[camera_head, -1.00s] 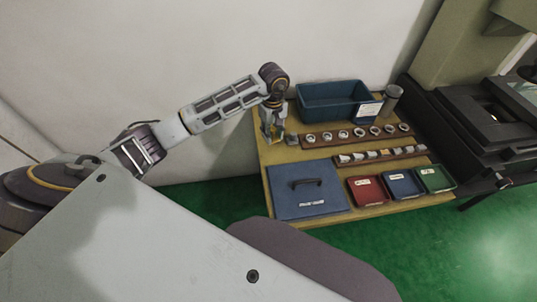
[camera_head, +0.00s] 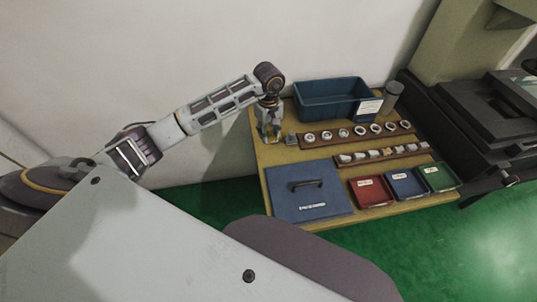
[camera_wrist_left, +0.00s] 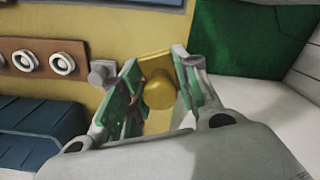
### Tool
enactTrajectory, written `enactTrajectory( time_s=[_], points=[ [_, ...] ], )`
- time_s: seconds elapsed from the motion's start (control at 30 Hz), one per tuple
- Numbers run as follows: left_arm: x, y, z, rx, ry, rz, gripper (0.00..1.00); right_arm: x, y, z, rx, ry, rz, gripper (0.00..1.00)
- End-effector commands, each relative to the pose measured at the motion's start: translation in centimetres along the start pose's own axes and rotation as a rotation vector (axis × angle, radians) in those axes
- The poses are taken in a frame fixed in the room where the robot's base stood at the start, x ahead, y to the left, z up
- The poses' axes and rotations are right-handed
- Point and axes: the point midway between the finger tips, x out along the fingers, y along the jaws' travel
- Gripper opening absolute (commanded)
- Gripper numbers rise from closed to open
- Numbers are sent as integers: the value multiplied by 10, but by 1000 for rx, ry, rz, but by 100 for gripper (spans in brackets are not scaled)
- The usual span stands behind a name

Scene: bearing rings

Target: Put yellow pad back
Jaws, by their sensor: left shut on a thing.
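The yellow pad (camera_wrist_left: 158,92), a small block with a round knob, sits between the fingers of my left gripper (camera_wrist_left: 160,72) in the left wrist view. The gripper is shut on it. In the head view my left gripper (camera_head: 270,138) points down at the back left corner of the yellow table (camera_head: 258,158). The fingers hide most of the pad there, and I cannot tell whether it touches the table. A small grey knobbed block (camera_head: 291,139) stands just right of the gripper; it also shows in the left wrist view (camera_wrist_left: 102,73). My right gripper is out of view.
A blue bin (camera_head: 325,101) and a grey cylinder (camera_head: 392,93) stand at the back. Two brown racks (camera_head: 397,131) hold rings and small parts. A blue lidded box (camera_head: 308,192) and red (camera_head: 370,191), blue (camera_head: 405,184) and green (camera_head: 439,177) trays line the front.

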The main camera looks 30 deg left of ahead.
Motion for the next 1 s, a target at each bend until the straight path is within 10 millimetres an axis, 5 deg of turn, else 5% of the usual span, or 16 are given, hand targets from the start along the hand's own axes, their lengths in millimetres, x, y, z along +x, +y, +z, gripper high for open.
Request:
enactTrajectory(
  time_s=[0.33, 0.57, 0.8, 1.0],
  points=[
    [1, 0, 0, 0, 0, 1, 9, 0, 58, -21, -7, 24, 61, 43],
    [6, 0, 0, 0, -1, -1, 9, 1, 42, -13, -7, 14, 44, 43],
    [34, 0, 1, -1, -4, -2, 9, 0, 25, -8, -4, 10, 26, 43],
    [58, 0, 1, 0, -2, 0, 9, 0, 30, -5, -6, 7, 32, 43]
  ],
)
